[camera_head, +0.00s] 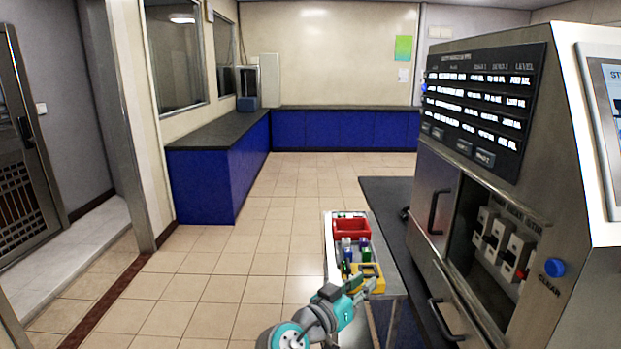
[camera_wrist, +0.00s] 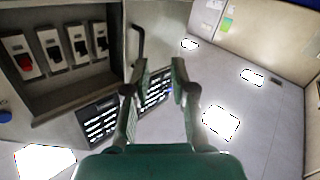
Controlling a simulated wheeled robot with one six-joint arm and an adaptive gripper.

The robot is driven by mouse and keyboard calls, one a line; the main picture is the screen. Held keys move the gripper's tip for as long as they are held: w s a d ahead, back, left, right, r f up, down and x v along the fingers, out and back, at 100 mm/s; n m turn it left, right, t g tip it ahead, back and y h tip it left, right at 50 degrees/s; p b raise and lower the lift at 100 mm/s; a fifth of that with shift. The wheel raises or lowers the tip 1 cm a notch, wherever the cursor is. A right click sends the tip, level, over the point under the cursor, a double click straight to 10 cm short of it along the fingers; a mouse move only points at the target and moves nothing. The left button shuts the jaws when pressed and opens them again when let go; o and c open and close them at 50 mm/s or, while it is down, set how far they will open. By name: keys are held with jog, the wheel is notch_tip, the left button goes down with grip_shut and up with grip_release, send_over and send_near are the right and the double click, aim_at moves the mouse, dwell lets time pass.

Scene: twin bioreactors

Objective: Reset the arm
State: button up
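My gripper (camera_head: 368,286) is at the end of the teal and grey arm at the bottom of the head view, in front of the narrow side table. In the wrist view its two green fingers (camera_wrist: 153,92) stand apart with nothing between them. The gripper is open and empty. It touches nothing that I can make out, though in the head view it overlaps the yellow tray (camera_head: 376,271).
The steel cabinet (camera_head: 575,215) stands at the right, with a black display panel (camera_head: 483,105), breaker switches (camera_head: 500,240) and a blue button (camera_head: 554,267). The side table holds a red bin (camera_head: 351,229) and several small bottles. Tiled floor at left is clear.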

jog(key=s+d+f+n+t+y, duration=0.1)
jog(key=s+d+f+n+y, duration=0.2)
jog(key=f, duration=0.7)
jog(key=s+d+f+n+t+y, duration=0.1)
jog(key=s+f+n+y, duration=0.3)
jog(key=f, duration=0.5)
jog(key=s+d+f+n+y, duration=0.1)
jog(key=s+f+y, duration=0.1)
jog(key=s+f, duration=0.45)
jog(key=s+d+f+n+y, duration=0.1)
jog(key=s+f, duration=0.3)
jog(key=s, duration=0.6)
jog(key=s+y, duration=0.3)
jog(key=s, duration=1.4)
jog(key=s+d+r+m, duration=0.1)
jog(key=s+r+m, duration=0.1)
jog(key=s+r, duration=0.8)
jog(key=s, duration=0.3)
jog(key=shift+s+d+r+h, duration=0.25)
jog(key=shift+d+r+h, duration=0.05)
jog(key=shift+r, duration=0.05)
